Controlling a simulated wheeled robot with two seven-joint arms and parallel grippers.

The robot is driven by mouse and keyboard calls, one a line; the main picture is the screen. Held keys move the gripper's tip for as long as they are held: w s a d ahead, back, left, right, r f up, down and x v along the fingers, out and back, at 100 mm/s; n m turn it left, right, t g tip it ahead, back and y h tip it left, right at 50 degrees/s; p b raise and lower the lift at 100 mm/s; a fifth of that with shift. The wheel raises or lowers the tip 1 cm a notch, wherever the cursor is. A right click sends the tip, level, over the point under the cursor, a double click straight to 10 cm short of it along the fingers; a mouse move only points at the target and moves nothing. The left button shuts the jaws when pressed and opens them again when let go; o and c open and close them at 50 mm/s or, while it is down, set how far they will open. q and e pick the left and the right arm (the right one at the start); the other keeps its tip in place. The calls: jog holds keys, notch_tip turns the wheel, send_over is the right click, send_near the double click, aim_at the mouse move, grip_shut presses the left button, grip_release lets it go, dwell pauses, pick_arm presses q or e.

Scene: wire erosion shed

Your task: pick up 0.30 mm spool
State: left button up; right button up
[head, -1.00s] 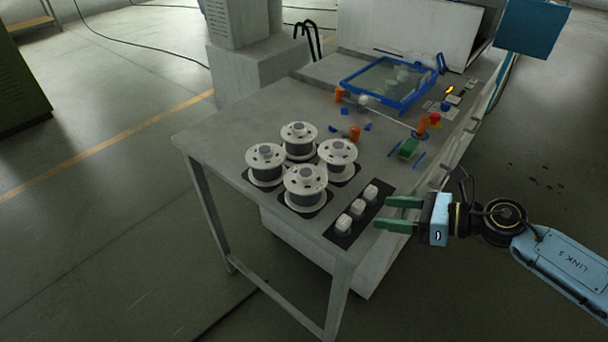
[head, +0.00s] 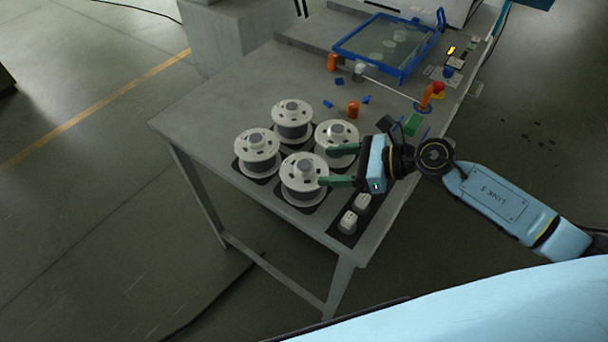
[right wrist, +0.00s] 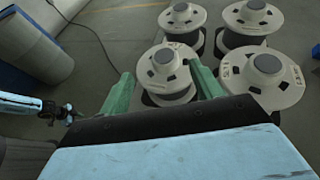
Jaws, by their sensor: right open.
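Four white spools stand on the table: front (head: 303,172), left (head: 257,143), back (head: 292,109) and right (head: 333,131). I cannot read their size labels, so I cannot tell which is 0.30 mm. My right gripper (head: 326,167) is open and empty, its green fingers reaching left over the front and right spools. In the right wrist view, the front spool (right wrist: 166,60) shows between and beyond the fingers. The right spool (right wrist: 262,70), with blurred dark lettering, is outside the right finger. The right finger hides part of the front spool's rim.
The grey table (head: 205,115) has small white blocks (head: 348,222) on a dark pad near its front right corner. Behind the spools are orange pieces (head: 353,109), blue bits and a blue-framed tray (head: 372,66). The table's left part is clear.

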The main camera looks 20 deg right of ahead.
aim_at(311, 166)
jog(key=shift+x, duration=0.8)
jog(key=shift+w+a+f+p, duration=0.45)
jog(key=shift+w+a+f, duration=0.15)
jog(key=shift+w+a, duration=0.25)
jog(key=shift+w+a+f, duration=0.3)
jog(key=shift+a, duration=0.05)
grip_shut()
pick_arm(q)
jog(key=shift+w+d+r, duration=0.1)
jog(key=shift+w+r, duration=0.5)
jog(key=shift+w, duration=0.15)
pick_arm(e)
jog(key=shift+r, duration=0.15)
